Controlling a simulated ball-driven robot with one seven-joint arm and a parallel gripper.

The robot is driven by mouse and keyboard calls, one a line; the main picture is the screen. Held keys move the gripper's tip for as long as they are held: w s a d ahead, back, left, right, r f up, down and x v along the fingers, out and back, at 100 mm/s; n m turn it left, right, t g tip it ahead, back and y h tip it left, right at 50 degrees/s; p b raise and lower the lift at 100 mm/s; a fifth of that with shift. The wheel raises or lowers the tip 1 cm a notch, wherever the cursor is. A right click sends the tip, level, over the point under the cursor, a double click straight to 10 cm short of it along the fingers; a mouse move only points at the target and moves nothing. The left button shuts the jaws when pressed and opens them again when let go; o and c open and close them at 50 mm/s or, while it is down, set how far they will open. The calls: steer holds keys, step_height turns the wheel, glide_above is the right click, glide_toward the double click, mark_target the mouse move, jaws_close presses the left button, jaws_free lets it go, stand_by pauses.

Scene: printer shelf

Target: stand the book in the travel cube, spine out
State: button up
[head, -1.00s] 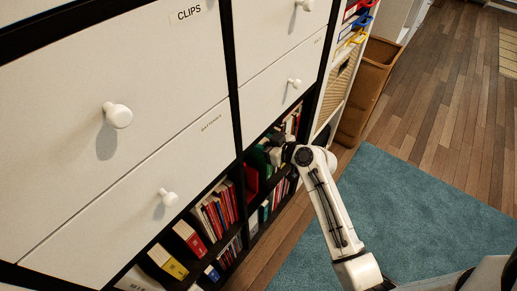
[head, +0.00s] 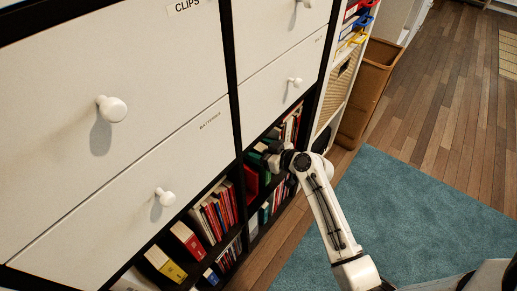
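My gripper (head: 270,156) is at the front of the upper right open cube of the dark shelf, at the end of my white arm. Its fingers are small, dark and partly hidden by the wrist, so I cannot tell whether they are open or shut. A dark green book (head: 256,160) shows right beside the fingers; I cannot tell whether it is held. A red book (head: 251,180) stands just below and left of it. More upright books (head: 291,127) fill the right part of this cube. No label readable as travel shows on any cube.
White drawers (head: 75,100) with round knobs (head: 112,109) sit above the open cubes. The other cubes hold books and binders (head: 186,238). A brown bin (head: 368,88) stands beyond the shelf. A teal rug (head: 410,215) and clear wood floor lie to the right.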

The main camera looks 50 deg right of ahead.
steer(key=shift+r, duration=0.1)
steer(key=p+v, duration=0.2)
steer(key=v, duration=1)
steer(key=s+a+f+n+g+y, duration=0.1)
steer(key=s+a+f+g, duration=0.1)
steer(key=a+f+g, duration=0.3)
steer(key=s+a+f+g+y, duration=0.1)
steer(key=s+a+g+y, duration=0.15)
steer(key=a, duration=0.55)
steer(key=s+a+r+m+g+h, duration=0.1)
steer(key=s+g+h, duration=0.3)
steer(key=s, duration=0.6)
steer(key=shift+s+a+m+g, duration=0.2)
steer(key=shift+a+m+g, duration=0.2)
steer(key=shift+a+g, duration=0.5)
steer(key=shift+d, duration=0.15)
step_height(320, 180, up, 20)
steer(key=p, duration=2)
steer(key=shift+r, duration=0.2)
